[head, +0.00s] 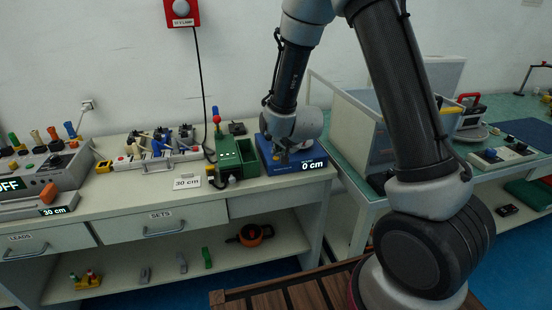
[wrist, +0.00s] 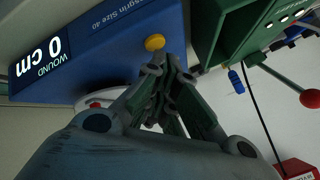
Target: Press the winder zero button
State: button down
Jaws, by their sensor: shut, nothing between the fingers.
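The winder is a blue box (head: 312,154) on the bench in the head view, with a lit display reading 0 cm. In the wrist view the blue winder (wrist: 110,62) fills the upper left, its display reading WOUND 0 cm. A round yellow button (wrist: 154,42) sits on it near the fingertips. My gripper (head: 282,156) is over the winder's left part and hides some of it. In the wrist view my gripper (wrist: 172,62) is shut and empty, its tips just beside the yellow button. I cannot tell whether they touch it.
A green machine (head: 236,158) stands close left of the winder; its red-balled lever (wrist: 311,98) shows in the wrist view. A glass-sided enclosure (head: 355,135) stands to the right. A red wall box (head: 182,12) hangs above.

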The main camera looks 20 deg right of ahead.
jog(key=shift+r, duration=0.4)
jog(key=shift+r, duration=2.5)
